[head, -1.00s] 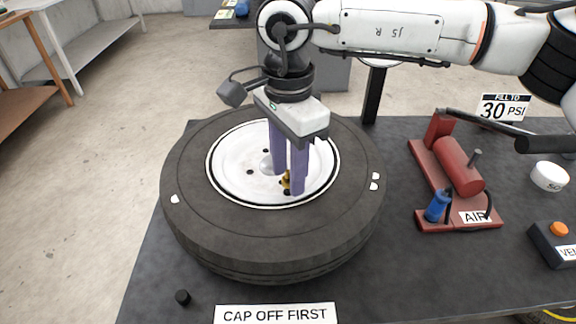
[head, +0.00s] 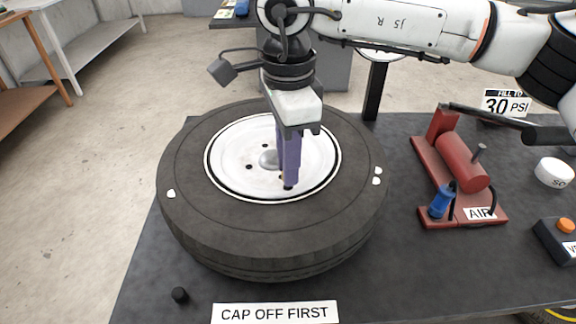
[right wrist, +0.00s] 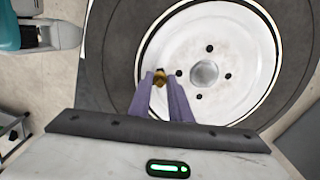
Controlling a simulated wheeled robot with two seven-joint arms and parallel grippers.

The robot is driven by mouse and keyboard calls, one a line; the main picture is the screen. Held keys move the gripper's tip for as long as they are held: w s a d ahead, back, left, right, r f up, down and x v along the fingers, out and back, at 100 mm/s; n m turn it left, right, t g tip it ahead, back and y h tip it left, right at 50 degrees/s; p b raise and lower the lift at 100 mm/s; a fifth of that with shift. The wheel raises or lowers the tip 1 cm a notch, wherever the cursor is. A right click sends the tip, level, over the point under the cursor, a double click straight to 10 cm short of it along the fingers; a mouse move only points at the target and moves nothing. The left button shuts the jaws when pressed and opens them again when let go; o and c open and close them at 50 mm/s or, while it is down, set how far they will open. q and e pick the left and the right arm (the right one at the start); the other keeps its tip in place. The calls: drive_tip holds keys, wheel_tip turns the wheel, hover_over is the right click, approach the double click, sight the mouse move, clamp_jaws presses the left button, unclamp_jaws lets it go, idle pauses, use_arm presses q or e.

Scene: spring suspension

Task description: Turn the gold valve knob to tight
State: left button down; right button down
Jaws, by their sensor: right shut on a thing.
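The gold valve knob (right wrist: 160,78) shows in the right wrist view between the fingertips of my right gripper (right wrist: 161,74). It sits near the edge of the white wheel rim (right wrist: 240,55). In the head view my right gripper (head: 288,186) points down over the front part of the rim, its purple fingers nearly in line, and it hides most of the knob. The right gripper is shut on the knob. The black tire (head: 200,225) lies flat on the dark table. My left gripper is not in view.
A red air pump (head: 460,165) with a blue fitting (head: 441,201) stands right of the tire. A small black cap (head: 180,295) lies front left, beside the "CAP OFF FIRST" sign (head: 275,312). A white round container (head: 554,172) and a box with an orange button (head: 565,226) are far right.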

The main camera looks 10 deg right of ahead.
drive_tip(key=shift+f+m+b, duration=0.15)
drive_tip(key=shift+m+b, duration=0.35)
drive_tip(key=shift+m, duration=0.5)
drive_tip(key=m+b, duration=0.1)
drive_tip(key=m, duration=0.2)
drive_tip(key=shift+m+b, duration=0.3)
drive_tip(key=shift+b, duration=0.1)
drive_tip(key=shift+m+b, duration=0.3)
drive_tip(key=shift+m, duration=0.6)
drive_tip(key=m+b, duration=0.1)
drive_tip(key=m, duration=0.2)
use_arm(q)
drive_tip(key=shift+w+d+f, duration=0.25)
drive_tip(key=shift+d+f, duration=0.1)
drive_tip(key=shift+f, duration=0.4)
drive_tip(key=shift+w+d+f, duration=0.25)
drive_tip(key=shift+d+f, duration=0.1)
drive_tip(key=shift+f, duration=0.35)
use_arm(e)
drive_tip(key=shift+r+m, duration=0.2)
drive_tip(key=shift+m, duration=0.5)
drive_tip(key=c, duration=1.6)
unclamp_jaws()
drive_tip(key=shift+c, duration=0.2)
